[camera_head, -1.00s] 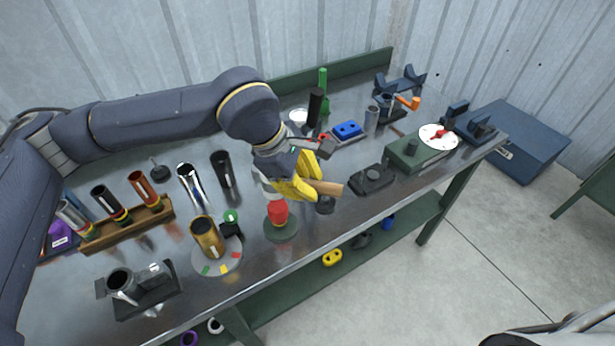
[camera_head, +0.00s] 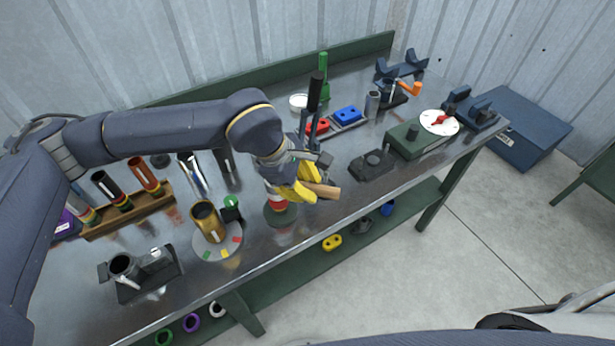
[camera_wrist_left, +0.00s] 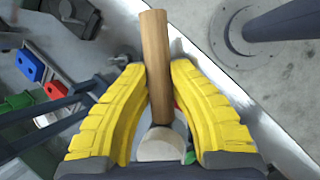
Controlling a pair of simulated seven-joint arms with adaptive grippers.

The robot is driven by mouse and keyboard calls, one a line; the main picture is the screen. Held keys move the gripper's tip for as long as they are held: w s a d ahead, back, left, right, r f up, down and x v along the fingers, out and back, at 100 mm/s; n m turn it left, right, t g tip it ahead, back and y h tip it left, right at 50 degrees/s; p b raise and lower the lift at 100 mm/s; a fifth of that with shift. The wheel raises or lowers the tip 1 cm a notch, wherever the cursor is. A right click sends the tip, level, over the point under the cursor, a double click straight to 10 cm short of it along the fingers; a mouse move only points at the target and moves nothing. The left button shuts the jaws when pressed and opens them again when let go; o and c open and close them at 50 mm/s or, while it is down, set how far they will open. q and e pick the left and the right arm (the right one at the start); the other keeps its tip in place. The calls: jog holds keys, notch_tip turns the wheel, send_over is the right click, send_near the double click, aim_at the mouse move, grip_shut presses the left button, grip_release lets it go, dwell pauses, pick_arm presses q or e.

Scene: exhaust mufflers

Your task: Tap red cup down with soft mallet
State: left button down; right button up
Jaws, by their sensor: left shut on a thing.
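The red cup (camera_head: 279,206) is on a round dark green base (camera_head: 283,217) near the table's front edge. The left gripper's yellow fingers are shut on the soft mallet's wooden handle (camera_head: 326,190). In the left wrist view the handle (camera_wrist_left: 156,60) lies between the fingers (camera_wrist_left: 160,85), with the pale mallet head (camera_wrist_left: 160,146) at its lower end. The head is just above or against the cup; I cannot tell whether they touch. My right gripper is not in view.
A brass cup on a coloured disc (camera_head: 215,246) stands left of the red cup. A wooden rack of tubes (camera_head: 130,215) is farther left. A black block (camera_head: 372,165) and a green dial box (camera_head: 415,142) sit to the right. The table's front edge is close.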

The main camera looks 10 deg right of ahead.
pick_arm(q)
jog(key=shift+r, duration=0.1)
jog(key=shift+r, duration=3.7)
jog(key=shift+f, duration=0.1)
jog(key=shift+f, duration=0.25)
dwell(0.8)
notch_tip(320, 180, down, 8)
jog(key=shift+r, duration=0.15)
